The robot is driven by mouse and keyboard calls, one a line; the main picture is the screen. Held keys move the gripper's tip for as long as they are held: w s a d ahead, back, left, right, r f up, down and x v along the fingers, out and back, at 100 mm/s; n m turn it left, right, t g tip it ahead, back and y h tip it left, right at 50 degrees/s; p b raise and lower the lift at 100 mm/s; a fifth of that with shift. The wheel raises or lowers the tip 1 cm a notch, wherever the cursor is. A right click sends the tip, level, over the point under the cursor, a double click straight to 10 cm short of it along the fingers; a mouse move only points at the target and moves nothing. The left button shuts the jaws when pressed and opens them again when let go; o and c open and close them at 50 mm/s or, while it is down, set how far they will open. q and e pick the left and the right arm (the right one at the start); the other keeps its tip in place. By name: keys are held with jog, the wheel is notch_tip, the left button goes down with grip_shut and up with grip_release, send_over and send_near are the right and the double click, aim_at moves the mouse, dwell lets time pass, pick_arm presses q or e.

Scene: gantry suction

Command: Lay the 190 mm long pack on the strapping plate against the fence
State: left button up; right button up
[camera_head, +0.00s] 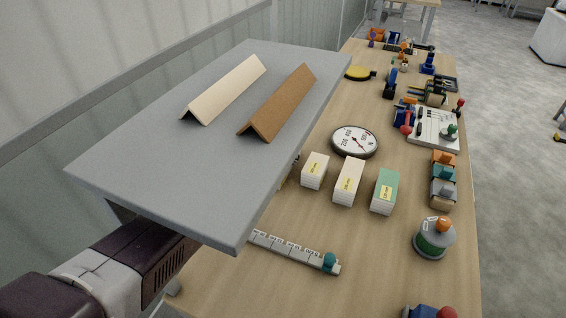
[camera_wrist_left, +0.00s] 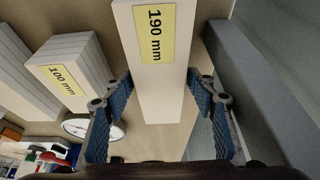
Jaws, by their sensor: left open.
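The 190 mm pack (camera_wrist_left: 160,85) is a long white block with a yellow label in the left wrist view. My left gripper (camera_wrist_left: 160,95) is open, one blue-padded finger on each side of the pack; whether a finger touches it I cannot tell. In the head view the large grey board (camera_head: 140,150) hides this gripper; only my left arm shows at the lower left. Two angled strips, one cream (camera_head: 230,88) and one brown (camera_head: 280,103), lie on the board. I cannot make out a strapping plate or fence for certain. My right gripper is not in view.
Three labelled packs, two white (camera_head: 315,171) (camera_head: 347,184) and one green-topped (camera_head: 384,193), stand on the wooden table. The 100 mm pack (camera_wrist_left: 75,75) is left of my fingers.

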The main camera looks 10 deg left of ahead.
pick_arm(q)
jog(key=c, duration=1.2)
jog(key=shift+c, duration=0.8)
